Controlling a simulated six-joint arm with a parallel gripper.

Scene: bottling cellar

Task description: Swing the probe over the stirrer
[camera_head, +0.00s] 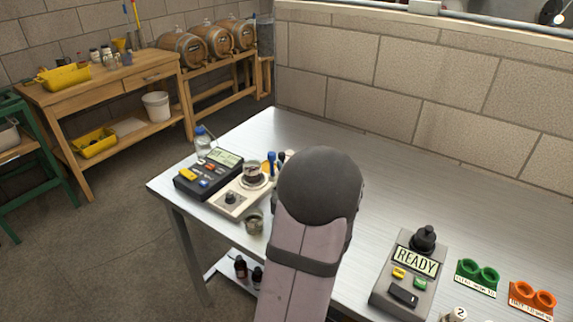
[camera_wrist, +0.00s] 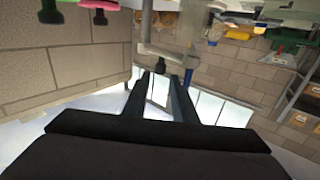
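The stirrer (camera_head: 232,199) is a pale box with a dark knob at the table's left end. A small jar (camera_head: 253,172) stands on its plate. A dark meter (camera_head: 208,174) with coloured buttons sits to its left. Upright blue-topped pieces (camera_head: 271,161) stand behind the stirrer; I cannot tell whether one is the probe. My arm hides my gripper in the head view. In the wrist view my gripper (camera_wrist: 160,76) has its fingers apart, with a visible gap between them. A pale post with a grey crosspiece (camera_wrist: 165,53) appears just beyond the fingertips; contact is unclear.
A grey device reading READY (camera_head: 416,262) stands at the right, beside green rings (camera_head: 477,275) and orange rings (camera_head: 533,297). A small open cup (camera_head: 254,223) stands in front of the stirrer. A clear bottle (camera_head: 203,142) is behind the meter. A block wall bounds the table's back.

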